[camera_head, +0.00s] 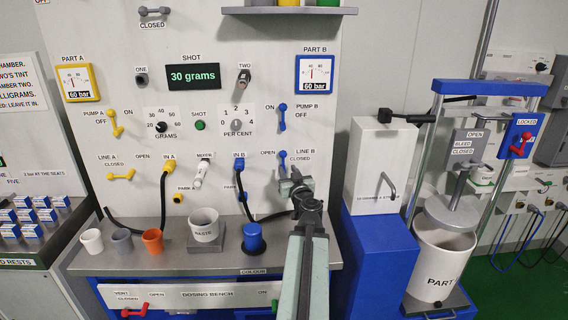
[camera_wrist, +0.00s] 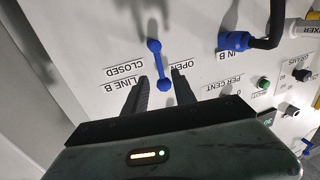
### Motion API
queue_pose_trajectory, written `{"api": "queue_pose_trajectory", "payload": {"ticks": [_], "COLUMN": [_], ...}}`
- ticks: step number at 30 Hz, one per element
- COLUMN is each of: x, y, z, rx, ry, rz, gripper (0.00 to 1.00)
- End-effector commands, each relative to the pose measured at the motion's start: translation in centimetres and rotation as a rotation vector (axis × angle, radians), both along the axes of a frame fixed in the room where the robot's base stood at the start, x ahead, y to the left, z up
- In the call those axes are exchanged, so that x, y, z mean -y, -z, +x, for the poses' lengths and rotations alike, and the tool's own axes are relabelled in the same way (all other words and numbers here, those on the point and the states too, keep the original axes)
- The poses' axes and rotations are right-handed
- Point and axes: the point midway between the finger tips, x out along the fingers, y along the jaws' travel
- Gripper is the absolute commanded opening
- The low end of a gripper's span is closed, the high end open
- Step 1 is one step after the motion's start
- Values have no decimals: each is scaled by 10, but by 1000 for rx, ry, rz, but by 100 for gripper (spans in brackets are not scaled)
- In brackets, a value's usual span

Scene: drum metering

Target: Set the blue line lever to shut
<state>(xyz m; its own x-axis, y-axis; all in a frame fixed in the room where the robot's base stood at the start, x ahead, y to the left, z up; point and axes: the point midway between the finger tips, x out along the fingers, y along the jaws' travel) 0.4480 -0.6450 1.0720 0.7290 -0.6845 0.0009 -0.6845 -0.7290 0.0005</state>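The blue line B lever (camera_head: 283,160) is on the white panel below the blue pump B lever, and stands about upright. An OPEN label is on its left, LINE B and CLOSED labels on its right. In the wrist view the lever (camera_wrist: 158,62) is a blue bar with a round knob at each end. My gripper (camera_head: 287,181) is just below the lever in the head view. In the wrist view my gripper (camera_wrist: 160,79) is open, one finger on each side of the lever's nearer knob, with gaps visible. I cannot tell how deep the fingers reach.
The pump B lever (camera_head: 282,117) is above. A white box (camera_head: 380,165) stands right.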

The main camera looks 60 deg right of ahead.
Motion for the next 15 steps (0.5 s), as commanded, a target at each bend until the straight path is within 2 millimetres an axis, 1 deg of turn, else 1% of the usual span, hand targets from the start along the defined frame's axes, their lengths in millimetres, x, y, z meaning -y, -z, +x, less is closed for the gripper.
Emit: {"api": "queue_pose_trajectory", "payload": {"ticks": [10, 12, 15], "x": [42, 48, 50], "y": [0, 0, 0], "z": [45, 51, 55], "rx": [-1, -1, 0], "ry": [-3, -2, -2], "rz": [1, 1, 1], "gripper": [32, 32, 32]}}
